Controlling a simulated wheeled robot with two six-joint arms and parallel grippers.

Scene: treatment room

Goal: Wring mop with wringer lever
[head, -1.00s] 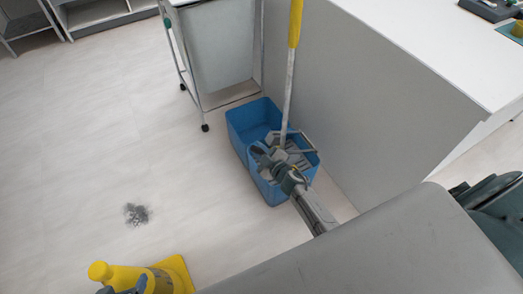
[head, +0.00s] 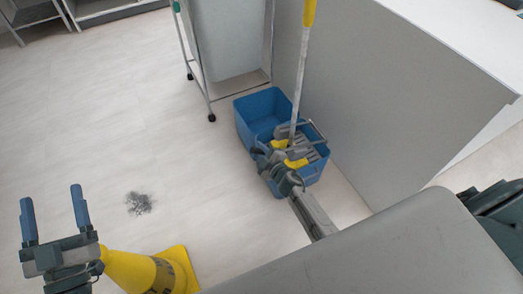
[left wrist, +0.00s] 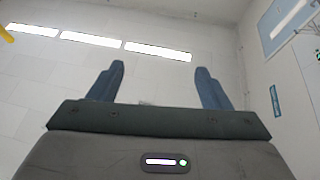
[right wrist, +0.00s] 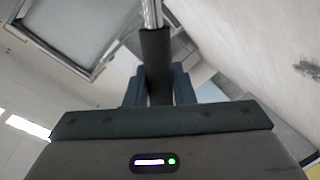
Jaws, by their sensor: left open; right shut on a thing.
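The blue mop bucket (head: 258,115) stands on the floor against the grey counter side. A grey wringer with yellow parts (head: 296,162) sits over its near half. The mop (head: 299,80), with a pale shaft and yellow upper end, stands tilted in the wringer; its head is mostly hidden. My right gripper (head: 264,154) is at the bucket's left near side. In the right wrist view it (right wrist: 158,82) is shut on the black grip of the wringer lever (right wrist: 156,55), which has a metal rod. My left gripper (head: 52,196) is open and empty, at the lower left.
A yellow floor cone (head: 135,268) stands beside my left gripper. A dark grey spill (head: 139,203) marks the floor. A wheeled metal-framed cart (head: 228,45) stands behind the bucket, and the counter (head: 400,95) stands right of it. Open floor lies to the left.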

